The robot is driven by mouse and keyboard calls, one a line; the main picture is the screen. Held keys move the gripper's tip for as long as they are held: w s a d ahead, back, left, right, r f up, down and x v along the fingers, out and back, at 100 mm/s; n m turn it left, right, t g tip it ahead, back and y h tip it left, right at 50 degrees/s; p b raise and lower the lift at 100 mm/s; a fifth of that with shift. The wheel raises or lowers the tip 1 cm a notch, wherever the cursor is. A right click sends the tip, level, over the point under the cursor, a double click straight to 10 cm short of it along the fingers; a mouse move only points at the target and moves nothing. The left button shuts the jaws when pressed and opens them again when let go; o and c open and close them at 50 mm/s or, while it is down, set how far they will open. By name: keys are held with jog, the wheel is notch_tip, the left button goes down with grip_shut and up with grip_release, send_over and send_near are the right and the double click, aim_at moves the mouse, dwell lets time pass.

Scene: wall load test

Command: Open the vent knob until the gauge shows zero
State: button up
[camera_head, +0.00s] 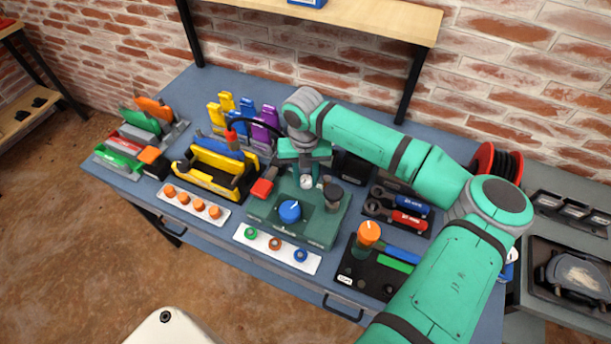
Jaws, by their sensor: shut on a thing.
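A green unit (318,232) stands on the bench and carries a small round white gauge (306,182), a blue knob (289,211) with a pale pointer line, and a dark round cap (333,193). The gauge is too small to read. I cannot tell for sure which part is the vent knob. My gripper (306,170) points down at the back of the unit, just behind the gauge. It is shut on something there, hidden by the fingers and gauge. The blue knob is in front of it, apart from the fingers.
A black hose (262,122) arches to the left of my gripper. A yellow tray (205,184) and a red block (262,188) stand left. A strip with coloured rings (276,246) lies in front. An orange knob (369,232) stands right. A shelf (345,20) overhangs the back.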

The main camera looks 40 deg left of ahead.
jog(key=n, duration=0.4)
jog(key=shift+d, duration=0.15)
jog(key=n, duration=0.4)
jog(key=shift+n, duration=0.4)
jog(key=n, duration=0.4)
jog(key=shift+w+n, duration=0.15)
jog(key=shift+n, duration=2.05)
jog(key=o, duration=1.1)
jog(key=shift+c, duration=0.2)
